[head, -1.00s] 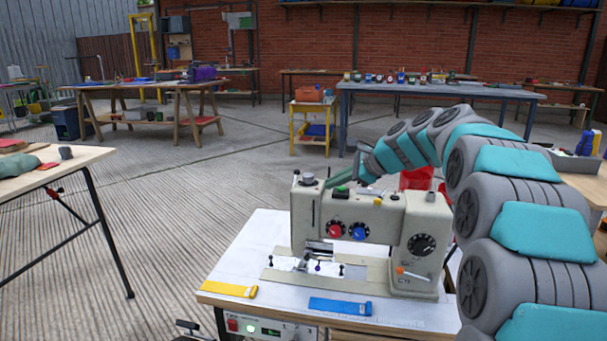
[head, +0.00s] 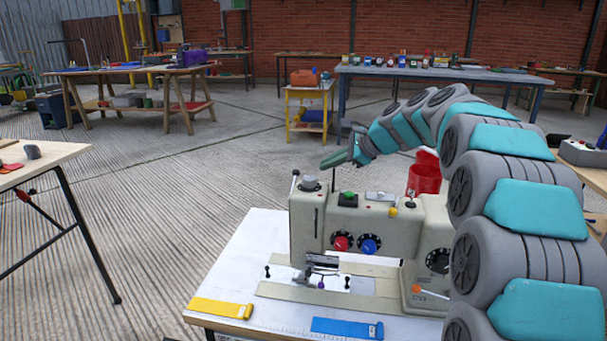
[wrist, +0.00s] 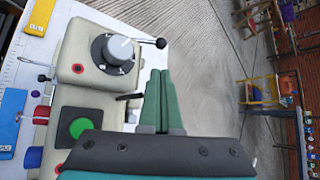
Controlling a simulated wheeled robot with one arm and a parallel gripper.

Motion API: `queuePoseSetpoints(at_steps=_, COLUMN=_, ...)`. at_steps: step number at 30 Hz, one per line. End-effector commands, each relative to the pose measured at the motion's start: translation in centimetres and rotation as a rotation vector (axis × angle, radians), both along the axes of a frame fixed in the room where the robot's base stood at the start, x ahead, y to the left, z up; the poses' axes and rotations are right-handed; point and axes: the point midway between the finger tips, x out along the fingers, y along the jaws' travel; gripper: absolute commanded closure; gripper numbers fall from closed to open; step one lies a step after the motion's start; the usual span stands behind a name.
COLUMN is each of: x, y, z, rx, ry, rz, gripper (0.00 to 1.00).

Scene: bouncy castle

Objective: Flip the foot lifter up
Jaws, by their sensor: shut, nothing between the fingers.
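A beige sewing machine (head: 420,225) stands on a white-topped table. I cannot tell for sure which part is the foot lifter. A thin dark lever (wrist: 130,97) sticks out from the machine's back side, close to my fingers, in the wrist view. A black ball-ended lever (wrist: 152,42) sits by the grey dial (wrist: 113,50); it also shows at the machine's top left in the head view (head: 295,181). My gripper (head: 328,161) is shut and empty, with green fingers above and behind the machine's top left. The fingers (wrist: 156,78) appear beside the thin lever; contact is unclear.
A yellow strap (head: 218,308) and blue strap (head: 345,327) lie at the table's front. A red bin (head: 424,178) stands behind. The floor behind the machine's left is open.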

Motion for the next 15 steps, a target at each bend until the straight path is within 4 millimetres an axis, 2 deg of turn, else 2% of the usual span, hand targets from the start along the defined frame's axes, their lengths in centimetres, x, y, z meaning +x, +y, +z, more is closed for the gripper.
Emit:
queuePoseSetpoints(at_steps=8, x=0.6, y=0.7, z=-0.8, rx=0.001, ry=0.002, rz=0.001, gripper=1.0)
queuePoseSetpoints(at_steps=15, x=2.7, y=3.2, z=-3.1, rx=-0.001, ry=0.0, rz=0.001, gripper=1.0)
